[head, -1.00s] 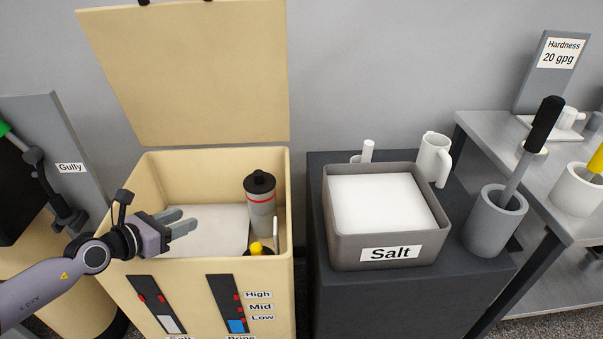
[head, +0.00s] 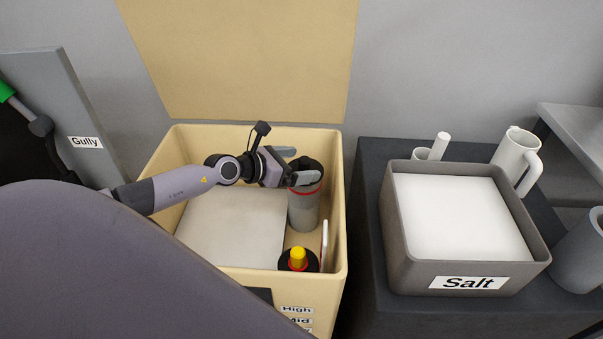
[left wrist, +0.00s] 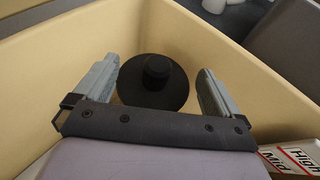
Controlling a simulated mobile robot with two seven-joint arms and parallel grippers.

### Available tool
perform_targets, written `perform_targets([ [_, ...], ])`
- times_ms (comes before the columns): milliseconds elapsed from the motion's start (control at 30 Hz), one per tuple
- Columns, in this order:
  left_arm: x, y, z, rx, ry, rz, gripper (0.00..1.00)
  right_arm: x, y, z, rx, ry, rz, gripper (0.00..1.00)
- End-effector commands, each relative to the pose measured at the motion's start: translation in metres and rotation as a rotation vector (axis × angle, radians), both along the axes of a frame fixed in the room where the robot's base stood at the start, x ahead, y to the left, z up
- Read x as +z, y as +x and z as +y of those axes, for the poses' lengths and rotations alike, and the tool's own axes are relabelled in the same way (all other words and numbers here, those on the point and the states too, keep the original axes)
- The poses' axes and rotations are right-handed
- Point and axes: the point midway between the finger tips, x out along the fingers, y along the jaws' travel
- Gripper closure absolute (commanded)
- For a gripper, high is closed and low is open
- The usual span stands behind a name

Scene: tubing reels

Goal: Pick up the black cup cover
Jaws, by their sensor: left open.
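The black cup cover (left wrist: 152,84) is a round disc with a raised knob, seen from above in the left wrist view. In the head view the cover (head: 311,166) sits on top of the grey cylinder with a red band (head: 303,208), partly hidden behind my gripper. My left gripper (head: 301,165) is open, with one finger on either side of the cover. In the left wrist view its fingers (left wrist: 157,88) show a gap to the cover on both sides. My right gripper does not show.
The cream bin (head: 338,235) surrounds the cylinder, its lid (head: 240,60) raised behind. Inside are a white slab (head: 225,225) and a black piece with a yellow knob (head: 298,259). A grey salt box (head: 400,245) stands at right, with white mugs (head: 517,160) behind.

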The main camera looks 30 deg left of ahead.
Motion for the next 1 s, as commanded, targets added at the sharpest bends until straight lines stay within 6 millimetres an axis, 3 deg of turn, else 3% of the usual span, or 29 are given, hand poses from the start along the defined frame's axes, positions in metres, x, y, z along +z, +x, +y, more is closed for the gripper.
perform_targets([
  [33, -0.008, 0.007, -0.001, 0.000, -0.004, -0.001, 0.02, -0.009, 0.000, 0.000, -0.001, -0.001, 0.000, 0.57],
  [200, -0.013, 0.021, -0.007, 0.000, -0.003, -0.001, 0.02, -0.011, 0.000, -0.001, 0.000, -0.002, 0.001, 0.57],
  [500, -0.014, 0.024, -0.009, -0.001, 0.000, 0.001, 0.02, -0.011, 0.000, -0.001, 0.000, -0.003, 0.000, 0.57],
  [533, -0.014, 0.024, -0.009, -0.001, 0.000, 0.001, 0.06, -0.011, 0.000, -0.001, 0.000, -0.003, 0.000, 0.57],
  [567, -0.014, 0.024, -0.009, -0.001, 0.000, 0.001, 0.15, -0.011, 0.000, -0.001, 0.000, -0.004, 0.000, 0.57],
  [800, -0.015, 0.024, -0.009, -0.001, 0.001, 0.003, 0.93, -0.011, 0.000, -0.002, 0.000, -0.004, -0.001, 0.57],
  [1000, -0.017, 0.023, -0.009, -0.001, 0.001, 0.006, 0.93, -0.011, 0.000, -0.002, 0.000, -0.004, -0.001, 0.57],
])
